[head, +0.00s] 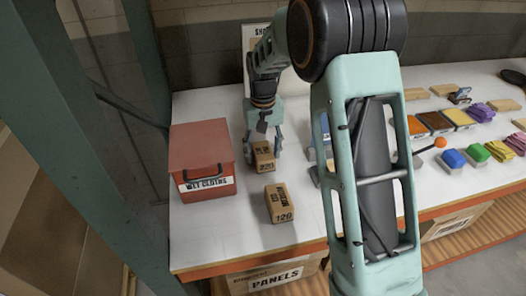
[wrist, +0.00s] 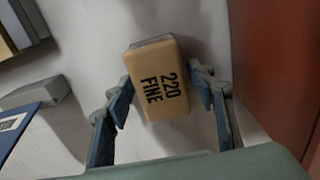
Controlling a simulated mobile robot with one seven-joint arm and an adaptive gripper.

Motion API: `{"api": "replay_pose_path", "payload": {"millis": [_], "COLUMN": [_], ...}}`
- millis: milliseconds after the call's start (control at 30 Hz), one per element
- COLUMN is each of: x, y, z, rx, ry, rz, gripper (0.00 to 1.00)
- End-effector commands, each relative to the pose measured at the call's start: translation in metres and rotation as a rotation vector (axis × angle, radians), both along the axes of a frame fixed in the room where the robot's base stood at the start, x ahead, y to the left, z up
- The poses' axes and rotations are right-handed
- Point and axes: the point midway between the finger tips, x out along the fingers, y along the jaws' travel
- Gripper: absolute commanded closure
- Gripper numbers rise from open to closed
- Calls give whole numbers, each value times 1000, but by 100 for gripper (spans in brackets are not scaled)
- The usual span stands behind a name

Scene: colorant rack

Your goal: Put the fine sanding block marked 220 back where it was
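The fine sanding block marked 220 (head: 264,160) is a tan block near the left end of the white table, behind a second block. In the wrist view the block (wrist: 160,85) shows "220 FINE" on its face and sits slightly turned between the fingers. My gripper (head: 264,150) reaches down over it, with one finger on each side. In the wrist view the gripper (wrist: 162,85) is open around the block, with narrow gaps along its sides. The block's underside is hidden, but it appears to rest on the table.
A tan block marked 120 (head: 282,204) stands just in front. A red "WET CLOTHS" box (head: 201,158) is close on the left. A board (head: 257,48) stands behind. Coloured blocks, pads and cloths lie on the right. My arm hides the table's middle.

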Motion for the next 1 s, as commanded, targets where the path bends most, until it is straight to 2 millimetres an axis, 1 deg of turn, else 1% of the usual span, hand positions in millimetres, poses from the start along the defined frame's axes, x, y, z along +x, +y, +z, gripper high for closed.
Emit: {"api": "replay_pose_path", "payload": {"millis": [267, 433, 567, 800, 900, 1000], "x": [0, 1, 1, 1, 1, 0], "y": [0, 0, 0, 0, 0, 0], "z": [0, 12, 36, 88, 105, 116], "rx": [0, 1, 1, 1, 0, 0], "ry": [0, -3, -5, -4, -2, -2], "rz": [0, 0, 0, 0, 0, 0], "gripper": [43, 43, 43, 43, 43, 43]}}
